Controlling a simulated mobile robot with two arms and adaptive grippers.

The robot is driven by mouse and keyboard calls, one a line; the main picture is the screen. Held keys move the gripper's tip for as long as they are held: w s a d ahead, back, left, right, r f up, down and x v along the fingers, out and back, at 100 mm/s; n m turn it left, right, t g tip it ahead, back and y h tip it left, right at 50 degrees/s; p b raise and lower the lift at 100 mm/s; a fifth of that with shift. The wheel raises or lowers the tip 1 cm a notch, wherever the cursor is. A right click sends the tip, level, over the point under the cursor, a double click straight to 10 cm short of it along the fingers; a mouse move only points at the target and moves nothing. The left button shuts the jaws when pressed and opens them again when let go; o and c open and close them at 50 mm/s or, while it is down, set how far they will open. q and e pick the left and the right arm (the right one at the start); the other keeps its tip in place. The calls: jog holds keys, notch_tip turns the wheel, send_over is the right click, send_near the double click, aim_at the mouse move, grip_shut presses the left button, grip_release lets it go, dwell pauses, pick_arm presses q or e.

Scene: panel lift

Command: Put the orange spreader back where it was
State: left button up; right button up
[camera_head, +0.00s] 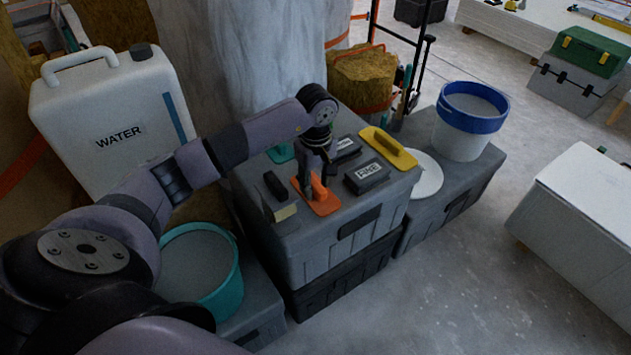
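The orange spreader (324,207) is flat on top of the grey toolbox stack (283,232), near its front middle. My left gripper (318,188) points down over it, with its fingers on both sides of the upright orange handle. The fingers partly hide the handle, and I cannot tell whether they press on it. My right gripper does not show.
Around the spreader on the lid are a black-handled tool (274,186), a dark labelled block (366,177), and a yellow float (388,148). A teal bucket (236,272), a white-blue bucket (462,135) and a water canister (110,125) stand nearby. Open floor lies to the right.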

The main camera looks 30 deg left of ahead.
aim_at(316, 184)
pick_arm(q)
jog(key=shift+r, duration=0.15)
notch_tip(316, 184, up, 12)
jog(key=shift+d+f+p, duration=0.1)
jog(key=shift+p, duration=0.9)
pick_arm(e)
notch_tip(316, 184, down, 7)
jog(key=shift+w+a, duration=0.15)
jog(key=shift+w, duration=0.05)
